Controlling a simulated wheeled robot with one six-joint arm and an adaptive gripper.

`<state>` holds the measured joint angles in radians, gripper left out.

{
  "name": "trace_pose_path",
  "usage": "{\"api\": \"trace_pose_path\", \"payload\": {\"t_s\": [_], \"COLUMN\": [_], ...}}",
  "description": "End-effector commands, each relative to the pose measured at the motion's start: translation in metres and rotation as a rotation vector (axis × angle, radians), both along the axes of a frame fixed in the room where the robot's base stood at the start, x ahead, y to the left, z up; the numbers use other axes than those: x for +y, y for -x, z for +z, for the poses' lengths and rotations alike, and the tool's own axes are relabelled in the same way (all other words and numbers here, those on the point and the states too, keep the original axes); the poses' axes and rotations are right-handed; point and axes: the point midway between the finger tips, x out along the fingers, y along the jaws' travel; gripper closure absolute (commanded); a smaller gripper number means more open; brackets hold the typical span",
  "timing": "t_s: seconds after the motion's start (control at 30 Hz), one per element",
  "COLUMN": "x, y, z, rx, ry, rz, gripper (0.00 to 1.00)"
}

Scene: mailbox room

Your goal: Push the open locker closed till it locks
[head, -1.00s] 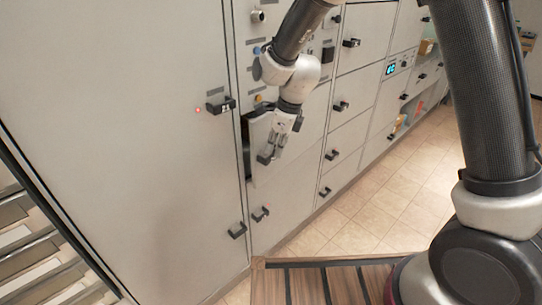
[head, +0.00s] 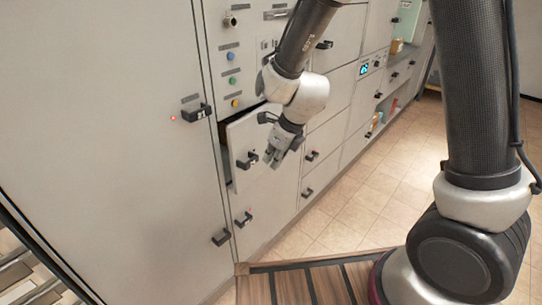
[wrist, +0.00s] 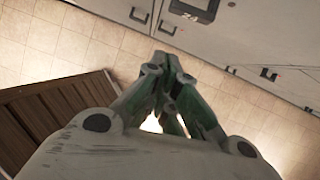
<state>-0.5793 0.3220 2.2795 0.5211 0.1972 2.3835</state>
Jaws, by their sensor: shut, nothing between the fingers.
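The open locker (head: 258,137) is a light grey door in the lower middle of the locker wall. It stands out from the wall, with a dark gap along its top and left edges. Its black handle (head: 247,160) is on its front. My gripper (head: 273,161) is shut and empty, pointing down just right of this handle and overlapping the door's right part in the head view. I cannot tell whether it touches the door. In the wrist view my gripper (wrist: 166,78) shows its fingers together, near a black handle with a number plate (wrist: 190,11).
A tall grey locker door (head: 110,130) with a red light stands shut at left. Colored buttons (head: 233,80) are above the open locker. A wooden slatted bench (head: 315,282) is at the bottom. Tiled floor (head: 365,205) is clear to the right.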

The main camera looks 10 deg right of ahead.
Motion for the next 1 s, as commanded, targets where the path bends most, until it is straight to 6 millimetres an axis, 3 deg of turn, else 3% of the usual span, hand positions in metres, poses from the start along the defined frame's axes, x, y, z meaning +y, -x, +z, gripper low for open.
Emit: {"api": "trace_pose_path", "payload": {"t_s": [0.1,0.37,0.7,1.0], "x": [0.006,0.018,0.046,0.049], "y": [-0.006,-0.017,-0.041,-0.044], "z": [-0.024,-0.065,-0.062,-0.062], "rx": [0.004,0.002,-0.002,-0.001], "ry": [0.002,0.002,0.0,0.0], "rz": [-0.002,-0.001,0.004,0.002], "gripper": [1.0,1.0,1.0,1.0]}}
